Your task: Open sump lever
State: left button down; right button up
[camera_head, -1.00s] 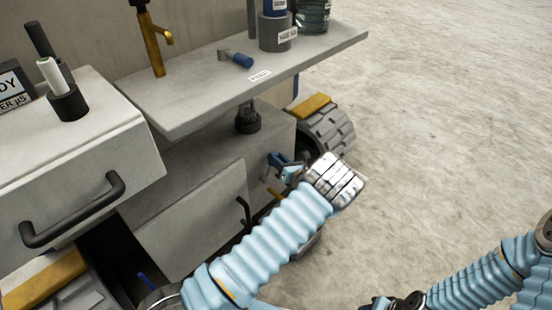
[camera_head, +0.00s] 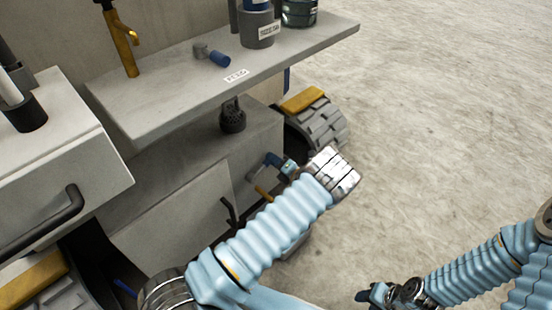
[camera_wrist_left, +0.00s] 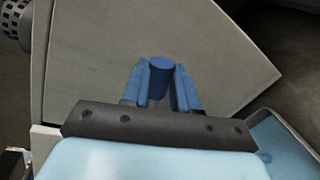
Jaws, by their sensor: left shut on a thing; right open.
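The sump lever (camera_head: 270,159) shows as a blue-ended piece on the front of the grey lower cabinet, near its right edge. My left gripper (camera_head: 284,166) reaches it from the right. In the left wrist view, the blue fingers of this gripper (camera_wrist_left: 160,85) are shut on the lever's dark blue round handle (camera_wrist_left: 159,63), which sticks out between them. The lever's pivot is hidden. My right gripper (camera_head: 370,295) is at the bottom edge, open and away from the cabinet.
A grey shelf (camera_head: 170,105) juts out above the lever. A yellow-brown rod (camera_head: 263,192) and a dark door handle (camera_head: 229,212) lie close to the left arm. A wheel (camera_head: 325,125) stands behind. The floor (camera_head: 440,130) at the right is clear.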

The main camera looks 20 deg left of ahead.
pick_arm(q)
jog(key=shift+d+f, duration=0.1)
jog(key=shift+f, duration=0.15)
dwell(0.3)
jog(key=c, duration=0.9)
grip_release()
jog(key=shift+o, duration=0.2)
jog(key=v, duration=1.3)
jog(key=shift+d+r, duration=0.2)
jog(key=shift+d, duration=0.15)
